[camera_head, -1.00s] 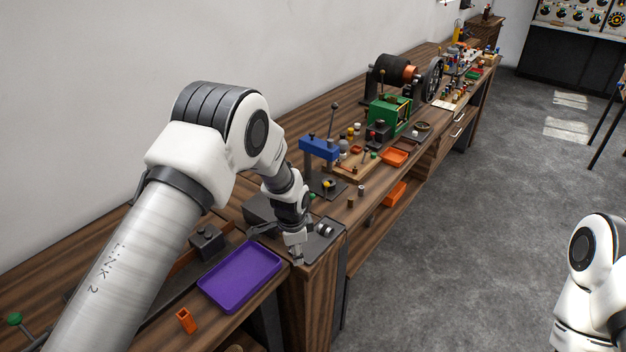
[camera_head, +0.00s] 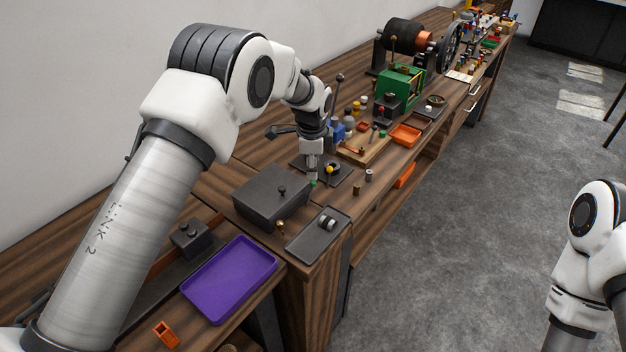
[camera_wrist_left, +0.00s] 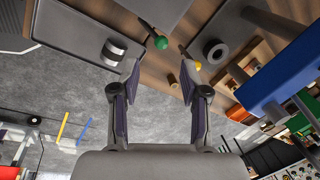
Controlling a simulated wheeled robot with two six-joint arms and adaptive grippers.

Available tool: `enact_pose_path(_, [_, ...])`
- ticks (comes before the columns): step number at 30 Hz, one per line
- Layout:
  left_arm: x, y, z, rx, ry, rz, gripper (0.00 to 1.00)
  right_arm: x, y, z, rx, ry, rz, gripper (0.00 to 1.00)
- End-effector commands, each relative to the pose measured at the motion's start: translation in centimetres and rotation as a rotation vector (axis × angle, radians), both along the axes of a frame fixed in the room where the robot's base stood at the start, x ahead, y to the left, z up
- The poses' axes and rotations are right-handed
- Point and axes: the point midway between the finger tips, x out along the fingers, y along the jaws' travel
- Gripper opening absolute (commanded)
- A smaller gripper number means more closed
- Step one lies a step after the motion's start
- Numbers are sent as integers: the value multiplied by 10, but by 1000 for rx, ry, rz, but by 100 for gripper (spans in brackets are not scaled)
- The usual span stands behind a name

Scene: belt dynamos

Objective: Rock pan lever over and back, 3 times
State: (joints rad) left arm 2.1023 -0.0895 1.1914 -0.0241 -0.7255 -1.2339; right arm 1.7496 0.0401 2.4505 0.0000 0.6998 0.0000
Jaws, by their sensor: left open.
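A small green ball knob (camera_head: 313,183) sits low beside the dark grey box (camera_head: 272,192) on the bench; I take it for the end of the pan lever. In the left wrist view the green knob (camera_wrist_left: 160,43) is on a thin rod running to a grey body at the top. My left gripper (camera_head: 312,170) points down just above the knob. In the wrist view its open fingers (camera_wrist_left: 159,80) are apart and empty, with the knob beyond the gap between them. I cannot tell contact. My right gripper is not in view.
A dark plate with metal rings (camera_head: 325,228) lies in front. A purple tray (camera_head: 229,278) and orange holder (camera_head: 166,334) are nearer.

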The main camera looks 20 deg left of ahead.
Motion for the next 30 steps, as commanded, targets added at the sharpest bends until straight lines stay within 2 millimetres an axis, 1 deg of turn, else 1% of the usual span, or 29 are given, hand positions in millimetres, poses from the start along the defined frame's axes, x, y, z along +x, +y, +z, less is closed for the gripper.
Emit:
enact_pose_path(1, [0, 1, -6, 0, 5, 0, 45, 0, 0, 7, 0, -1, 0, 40])
enact_pose_path(3, [3, 1, -19, 0, 4, 1, 45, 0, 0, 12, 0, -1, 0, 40])
enact_pose_path(9, [10, 3, -55, -1, 3, 2, 45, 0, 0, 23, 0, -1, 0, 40])
enact_pose_path(13, [12, 3, -64, 0, 1, 1, 45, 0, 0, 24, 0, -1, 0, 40])
enact_pose_path(19, [12, 3, -66, 0, 0, 2, 45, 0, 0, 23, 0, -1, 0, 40])
enact_pose_path(20, [12, 3, -66, 0, 0, 2, 34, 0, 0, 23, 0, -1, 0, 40])
enact_pose_path(21, [12, 3, -66, -1, 1, 2, 20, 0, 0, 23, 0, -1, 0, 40])
enact_pose_path(23, [12, 3, -66, -1, 1, 2, 0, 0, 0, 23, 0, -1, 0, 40])
enact_pose_path(30, [12, 3, -66, -1, 0, 2, 0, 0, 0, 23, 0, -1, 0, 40])
